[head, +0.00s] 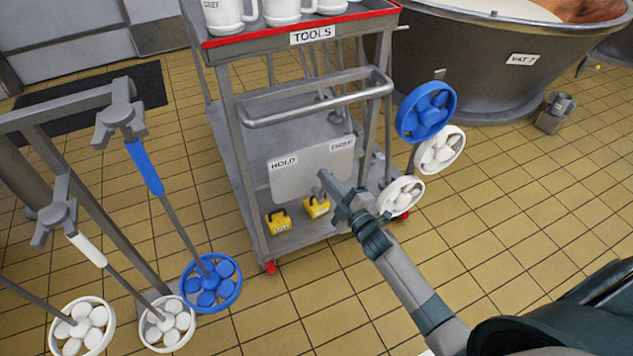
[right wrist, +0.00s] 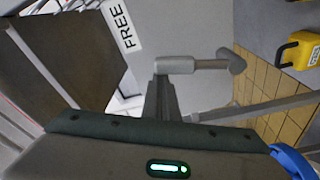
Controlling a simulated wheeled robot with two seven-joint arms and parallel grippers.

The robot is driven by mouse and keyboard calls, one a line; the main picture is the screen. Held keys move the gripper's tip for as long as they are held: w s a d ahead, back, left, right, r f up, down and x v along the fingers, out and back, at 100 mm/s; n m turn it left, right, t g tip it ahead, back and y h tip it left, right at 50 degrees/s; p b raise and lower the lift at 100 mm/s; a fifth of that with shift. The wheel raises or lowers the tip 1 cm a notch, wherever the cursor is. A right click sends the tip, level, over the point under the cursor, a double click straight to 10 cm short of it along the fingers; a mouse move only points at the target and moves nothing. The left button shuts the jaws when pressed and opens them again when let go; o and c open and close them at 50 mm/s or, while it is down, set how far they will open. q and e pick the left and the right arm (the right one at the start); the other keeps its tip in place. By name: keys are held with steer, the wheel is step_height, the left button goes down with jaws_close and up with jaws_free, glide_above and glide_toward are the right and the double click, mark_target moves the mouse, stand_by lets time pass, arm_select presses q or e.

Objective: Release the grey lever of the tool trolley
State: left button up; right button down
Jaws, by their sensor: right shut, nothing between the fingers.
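A grey lever (right wrist: 205,66) with a rounded cross-piece at one end shows in the right wrist view, in front of the trolley's pale plate. Its near end lies just beyond my right fingertips (right wrist: 158,82); I cannot tell whether they touch. In the head view my right gripper (head: 335,188) is shut and empty, in front of the plate (head: 300,182) of the tool trolley (head: 315,98). The plate carries a HOLD label (head: 284,162) at left and a FREE label (right wrist: 125,25) at upper right. The lever is largely hidden behind my gripper there. My left gripper is out of view.
Yellow padlock-like blocks (head: 277,221) sit on the trolley's lower shelf, with white mugs (head: 225,14) on top. Long-handled paddles (head: 210,284) hang at left. A vat (head: 480,70) stands behind.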

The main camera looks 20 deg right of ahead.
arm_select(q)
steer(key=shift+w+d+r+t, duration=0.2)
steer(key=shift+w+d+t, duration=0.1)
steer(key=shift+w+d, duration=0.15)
arm_select(e)
steer(key=d+m, duration=0.2)
steer(key=d+f+m, duration=0.1)
steer(key=d+m, duration=0.1)
steer(key=m, duration=0.1)
steer(key=shift+d+f+h, duration=0.1)
steer(key=shift+d+h, duration=0.05)
steer(key=shift+h, duration=0.15)
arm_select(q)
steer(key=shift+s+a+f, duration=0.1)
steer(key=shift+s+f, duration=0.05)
